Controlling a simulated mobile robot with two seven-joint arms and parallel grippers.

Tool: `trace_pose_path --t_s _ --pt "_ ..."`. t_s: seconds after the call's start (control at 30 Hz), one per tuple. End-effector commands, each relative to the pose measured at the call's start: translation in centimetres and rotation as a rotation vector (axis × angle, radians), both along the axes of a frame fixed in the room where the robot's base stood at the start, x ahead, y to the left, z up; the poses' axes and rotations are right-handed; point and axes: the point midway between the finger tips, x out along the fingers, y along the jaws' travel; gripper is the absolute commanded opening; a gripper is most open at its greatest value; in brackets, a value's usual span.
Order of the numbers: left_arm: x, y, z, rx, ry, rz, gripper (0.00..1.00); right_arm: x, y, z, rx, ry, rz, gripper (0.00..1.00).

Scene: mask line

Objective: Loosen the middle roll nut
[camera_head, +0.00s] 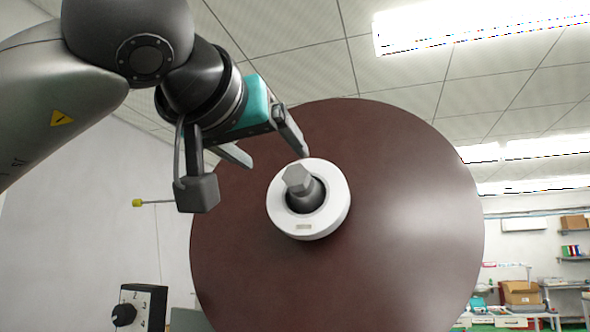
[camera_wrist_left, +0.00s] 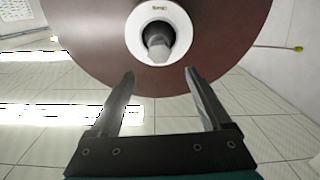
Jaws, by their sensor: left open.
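A large brown roll (camera_head: 400,220) faces me, with a white ring-shaped core (camera_head: 338,212) at its centre. The grey hexagonal nut (camera_head: 298,179) sticks out of the middle of this core on a dark shaft. My left gripper (camera_head: 272,158) is above and to the left of the nut, open and empty. In the left wrist view the nut (camera_wrist_left: 157,48) lies beyond the two fingertips, roughly between their lines, and the fingers (camera_wrist_left: 160,75) are apart from it. The right gripper is not in view.
A dark control box with a black knob (camera_head: 124,315) stands at the lower left. A thin rod with a yellow tip (camera_head: 138,203) sticks out left of the roll. Shelves and a bench with a cardboard box (camera_head: 522,292) are far back right.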

Motion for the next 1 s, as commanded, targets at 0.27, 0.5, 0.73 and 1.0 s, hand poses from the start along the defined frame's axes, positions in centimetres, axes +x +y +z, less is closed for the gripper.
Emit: trace_pose_path --t_s 0.27,0.5,0.73,1.0 --pt "6.0 -1.8 0.2 -0.001 0.006 -0.002 0.82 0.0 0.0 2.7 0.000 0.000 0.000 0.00" --pt "9.6 -2.9 0.1 -0.002 0.005 -0.003 0.82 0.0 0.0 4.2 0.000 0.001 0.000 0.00" --pt "10.8 -3.2 0.0 0.000 0.002 -0.002 0.82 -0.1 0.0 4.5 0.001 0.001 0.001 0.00" --pt "10.8 -3.2 -0.1 -0.001 0.002 -0.002 0.78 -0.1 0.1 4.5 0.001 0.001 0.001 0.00"
